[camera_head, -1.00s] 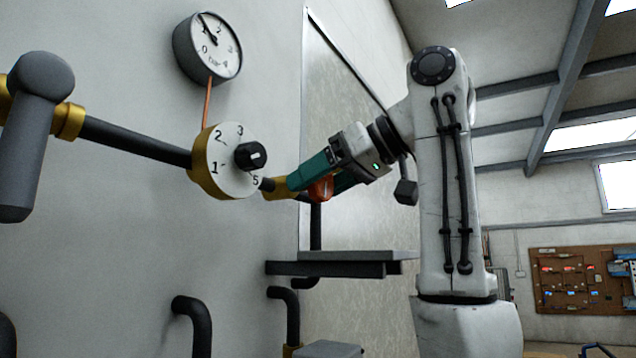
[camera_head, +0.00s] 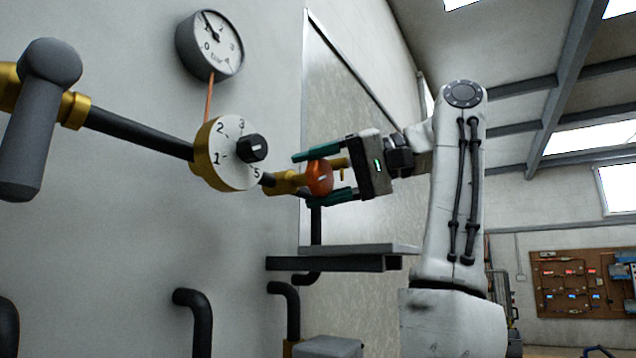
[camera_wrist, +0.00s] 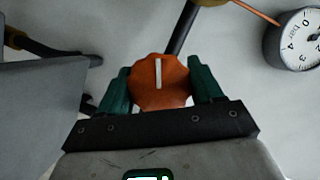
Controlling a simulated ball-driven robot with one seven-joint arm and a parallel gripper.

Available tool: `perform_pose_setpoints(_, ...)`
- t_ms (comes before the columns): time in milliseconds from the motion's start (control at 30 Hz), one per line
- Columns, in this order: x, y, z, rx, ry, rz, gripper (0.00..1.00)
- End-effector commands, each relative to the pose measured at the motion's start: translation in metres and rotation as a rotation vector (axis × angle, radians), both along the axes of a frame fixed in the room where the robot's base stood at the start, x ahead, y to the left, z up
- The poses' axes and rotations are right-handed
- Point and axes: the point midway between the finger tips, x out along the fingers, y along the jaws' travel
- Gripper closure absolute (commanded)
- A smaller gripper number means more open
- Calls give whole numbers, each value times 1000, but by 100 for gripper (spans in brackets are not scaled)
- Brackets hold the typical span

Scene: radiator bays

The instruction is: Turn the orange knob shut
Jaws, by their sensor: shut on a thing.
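The orange knob (camera_head: 319,178) sits on a brass valve on the pipe, right of the white numbered dial. Its scalloped face with a white pointer line shows in the wrist view (camera_wrist: 159,82), where the line stands nearly upright in the picture. My gripper (camera_head: 324,176) is around the knob, one green finger above it and one below in the head view. In the wrist view my gripper (camera_wrist: 160,86) has a green finger on each side of the knob, shut on it. The knob's back is hidden.
A white dial with a black knob (camera_head: 251,148) is close left of my gripper. A pressure gauge (camera_head: 213,45) hangs above. A grey shelf (camera_head: 345,258) juts out below. A grey lever handle (camera_head: 38,120) is at far left.

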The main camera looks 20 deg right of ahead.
Motion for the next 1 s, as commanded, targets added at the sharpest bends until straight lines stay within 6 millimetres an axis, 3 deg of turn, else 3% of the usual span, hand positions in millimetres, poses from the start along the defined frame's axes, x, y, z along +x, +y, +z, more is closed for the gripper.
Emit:
perform_pose_setpoints(500, 1, 0, -1, 294, 212, -2, 65)
perform_pose_setpoints(1000, 1, 0, 0, 359, 259, -3, 65)
